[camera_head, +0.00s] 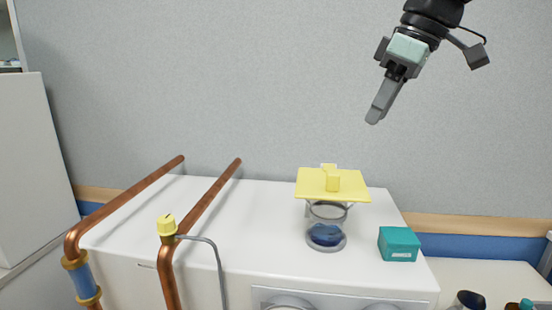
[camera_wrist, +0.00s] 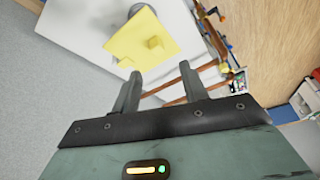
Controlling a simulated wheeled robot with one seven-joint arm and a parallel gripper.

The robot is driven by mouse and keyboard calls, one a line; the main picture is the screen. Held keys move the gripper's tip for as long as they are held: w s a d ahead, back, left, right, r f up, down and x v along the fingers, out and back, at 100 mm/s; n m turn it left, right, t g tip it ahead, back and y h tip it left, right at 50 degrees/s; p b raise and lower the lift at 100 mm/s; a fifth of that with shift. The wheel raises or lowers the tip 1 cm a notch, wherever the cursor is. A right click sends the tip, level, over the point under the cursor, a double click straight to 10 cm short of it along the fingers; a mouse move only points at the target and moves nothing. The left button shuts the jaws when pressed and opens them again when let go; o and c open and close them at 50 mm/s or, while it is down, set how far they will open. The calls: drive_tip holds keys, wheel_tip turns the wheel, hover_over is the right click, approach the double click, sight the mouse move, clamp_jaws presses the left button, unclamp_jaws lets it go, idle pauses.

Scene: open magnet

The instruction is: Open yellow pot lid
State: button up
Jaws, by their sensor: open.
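The pot stands on a white machine top. In the wrist view the yellow lid (camera_wrist: 133,45) and its handle (camera_wrist: 155,43) show beyond the fingers, with the pot mostly hidden beneath. My gripper (camera_head: 373,118) is in the air above and to the right of the lid, apart from it. In the wrist view my gripper (camera_wrist: 158,82) is open, with nothing between its two fingers.
A teal box (camera_head: 399,244) sits right of the pot on the white machine top (camera_head: 240,240). Copper pipes (camera_head: 205,208) run along the left, with a yellow-capped valve (camera_head: 167,226) in front. A grey wall stands behind. The air between gripper and lid looks clear.

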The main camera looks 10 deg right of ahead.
sight(334, 173)
drive_tip(key=x, duration=0.5)
drive_tip(key=w+p+x, duration=0.1)
drive_tip(key=x, duration=1)
drive_tip(key=shift+w+a+r+p, duration=0.25)
drive_tip(key=shift+w+a+p, duration=0.1)
drive_tip(key=shift+w, duration=0.05)
clamp_jaws()
